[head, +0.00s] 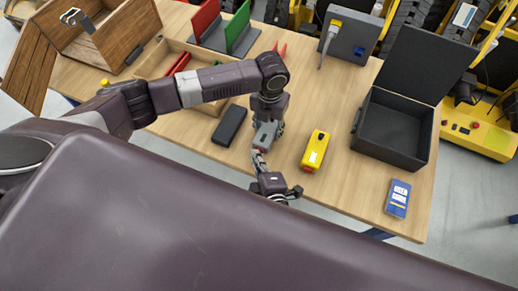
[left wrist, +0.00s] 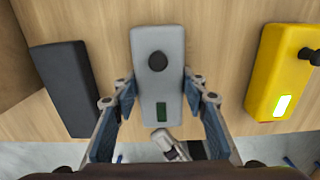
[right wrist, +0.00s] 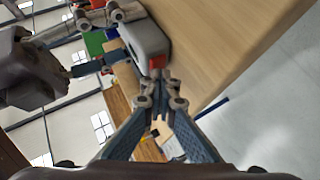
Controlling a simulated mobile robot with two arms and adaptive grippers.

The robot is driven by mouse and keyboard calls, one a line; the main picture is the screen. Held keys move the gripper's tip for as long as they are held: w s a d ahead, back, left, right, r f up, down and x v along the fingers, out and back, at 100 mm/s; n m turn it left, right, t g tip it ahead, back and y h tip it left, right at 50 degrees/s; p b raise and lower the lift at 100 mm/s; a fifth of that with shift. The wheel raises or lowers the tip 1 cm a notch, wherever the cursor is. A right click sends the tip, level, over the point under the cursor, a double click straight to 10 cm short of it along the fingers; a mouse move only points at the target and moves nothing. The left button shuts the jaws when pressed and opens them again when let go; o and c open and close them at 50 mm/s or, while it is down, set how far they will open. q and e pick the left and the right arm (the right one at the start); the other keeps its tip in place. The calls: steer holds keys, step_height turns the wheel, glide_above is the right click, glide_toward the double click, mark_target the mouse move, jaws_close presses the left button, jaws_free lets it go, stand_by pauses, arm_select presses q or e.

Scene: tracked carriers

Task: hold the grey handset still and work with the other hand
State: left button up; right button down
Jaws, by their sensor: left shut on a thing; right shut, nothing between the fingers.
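The grey handset (head: 266,135) lies near the table's front edge. In the left wrist view the handset (left wrist: 172,45) shows a black round knob and a small dark green screen. My left gripper (left wrist: 158,100) is shut on it, one finger on each long side. A small red part (right wrist: 157,62) shows on the handset's near end in the right wrist view. My right gripper (right wrist: 160,88) is shut and empty, its tips close to that end. I cannot tell whether they touch it. In the head view my right gripper (head: 260,160) is just below the handset.
A black handset (head: 230,125) lies left, a yellow handset (head: 314,150) right. A blue device (head: 398,198) lies at the front right. An open black case (head: 431,140), a grey box (head: 350,38), a tray (head: 148,62) and a wooden box (head: 125,35) stand around.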

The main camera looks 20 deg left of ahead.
steer(key=shift+s, duration=0.45)
steer(key=s, duration=0.6)
steer(key=shift+a, duration=0.1)
stand_by(0.3)
arm_select(q)
steer(key=o, duration=1.4)
steer(key=shift+c, duration=0.2)
